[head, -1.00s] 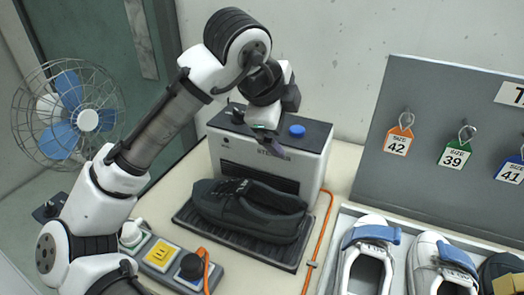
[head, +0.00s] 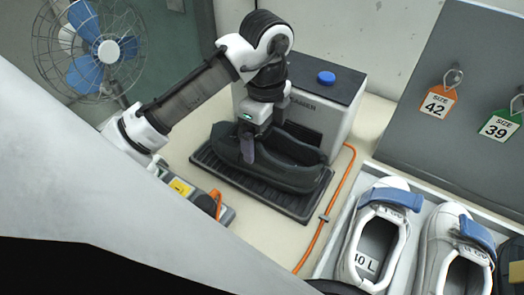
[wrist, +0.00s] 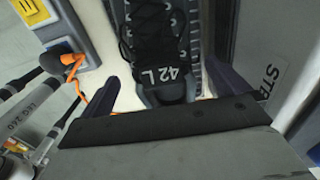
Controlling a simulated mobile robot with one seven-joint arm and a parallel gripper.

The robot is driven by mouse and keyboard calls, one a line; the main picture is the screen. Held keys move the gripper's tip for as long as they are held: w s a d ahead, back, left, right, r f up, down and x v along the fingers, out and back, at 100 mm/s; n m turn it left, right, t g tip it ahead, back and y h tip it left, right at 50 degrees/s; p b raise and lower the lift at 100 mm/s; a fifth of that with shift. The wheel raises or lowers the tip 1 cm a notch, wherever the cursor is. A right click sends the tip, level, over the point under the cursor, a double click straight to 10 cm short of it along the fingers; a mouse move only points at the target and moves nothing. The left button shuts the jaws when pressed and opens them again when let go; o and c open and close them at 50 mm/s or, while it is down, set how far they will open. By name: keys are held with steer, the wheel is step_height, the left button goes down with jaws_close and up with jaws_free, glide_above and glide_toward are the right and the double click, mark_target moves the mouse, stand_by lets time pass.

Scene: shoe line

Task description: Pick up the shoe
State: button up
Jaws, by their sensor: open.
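A black shoe (head: 300,172) lies on a ribbed dark tray (head: 214,170) in front of the steamer. My gripper (head: 249,155) points down at the shoe's left part, with one finger showing in front of the shoe's near side. In the wrist view the shoe (wrist: 155,38) shows dark laces and a white "42 L" mark. The open fingers of my gripper (wrist: 165,90) stand to either side of the shoe's marked end. I cannot tell whether a finger touches it.
The steamer box (head: 340,98) with a blue knob stands behind the shoe. An orange cable (head: 331,205) runs to its right. White shoes (head: 378,235) sit in a tray at lower right. A fan (head: 100,50) stands at left. A pale shape hides the lower left.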

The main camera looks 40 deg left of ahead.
steer(key=f, duration=0.1)
steer(key=a+f, duration=0.1)
steer(key=f, duration=0.1)
steer(key=shift+w+f+p, duration=0.1)
steer(key=shift+f+p, duration=0.2)
steer(key=shift+p, duration=0.05)
steer(key=shift+f, duration=0.5)
steer(key=c, duration=1.1)
steer(key=shift+r, duration=0.1)
